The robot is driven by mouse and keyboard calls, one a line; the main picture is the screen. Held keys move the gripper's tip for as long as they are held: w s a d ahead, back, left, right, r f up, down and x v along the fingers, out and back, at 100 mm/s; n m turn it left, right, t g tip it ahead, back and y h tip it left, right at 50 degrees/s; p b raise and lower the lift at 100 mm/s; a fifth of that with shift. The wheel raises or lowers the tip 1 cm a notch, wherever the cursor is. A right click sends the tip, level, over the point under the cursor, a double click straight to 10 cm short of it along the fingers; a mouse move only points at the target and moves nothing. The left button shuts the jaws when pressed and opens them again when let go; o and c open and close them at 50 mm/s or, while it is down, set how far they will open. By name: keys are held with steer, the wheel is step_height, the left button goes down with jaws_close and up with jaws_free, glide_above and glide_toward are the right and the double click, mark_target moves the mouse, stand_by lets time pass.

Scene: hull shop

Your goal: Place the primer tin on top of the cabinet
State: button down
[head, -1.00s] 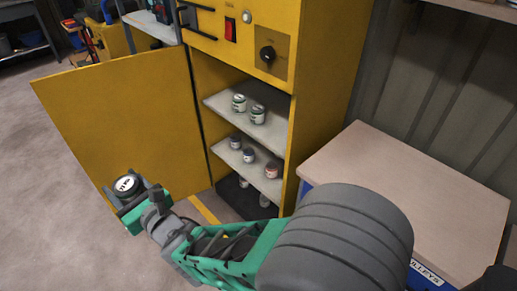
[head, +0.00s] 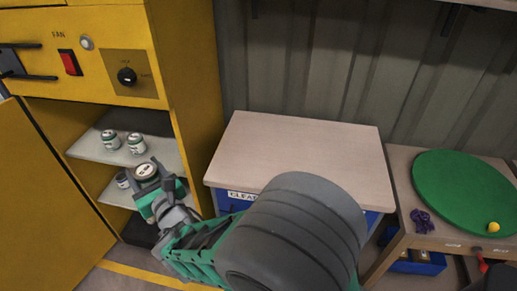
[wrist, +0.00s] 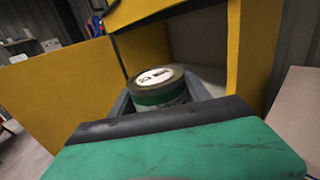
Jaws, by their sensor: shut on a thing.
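My gripper (head: 158,187) is shut on a tin (head: 146,171) with a white label on its lid and a dark rim. The wrist view shows the tin (wrist: 158,87) upright between the jaws, with a green band on its side. I cannot read its label. The gripper holds it in front of the open yellow cabinet (head: 190,60), apart from its shelves. Right of it stands a low blue drawer cabinet (head: 228,203) with a bare, pale wooden top (head: 300,150); the gripper is left of that top. I cannot tell which of the two the task calls the cabinet.
Tins (head: 110,140) stand on the yellow cabinet's shelves. Its open door (head: 40,190) swings out at the left. A bench at the right bears a round green mat (head: 465,190), a purple cord (head: 422,220) and a yellow ball (head: 493,227).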

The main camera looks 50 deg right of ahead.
steer(key=s+d+f+m+g+h+b, duration=0.1)
steer(key=s+d+m+g+h, duration=0.25)
steer(key=d, duration=0.65)
steer(key=s+d+m+g+h+b, duration=0.15)
steer(key=d+m+h, duration=0.35)
steer(key=d, duration=0.5)
steer(key=s+d+r+m+g+h+b, duration=0.1)
steer(key=s+d+m+g+h, duration=0.25)
steer(key=s+d+g, duration=0.35)
steer(key=m+g+h+b, duration=0.2)
steer(key=m+g+b, duration=0.2)
steer(key=g+b, duration=0.15)
glide_above(305, 151)
step_height(305, 151, down, 7)
steer(key=shift+f, duration=0.2)
step_height(305, 151, down, 3)
steer(key=shift+w+r, duration=0.1)
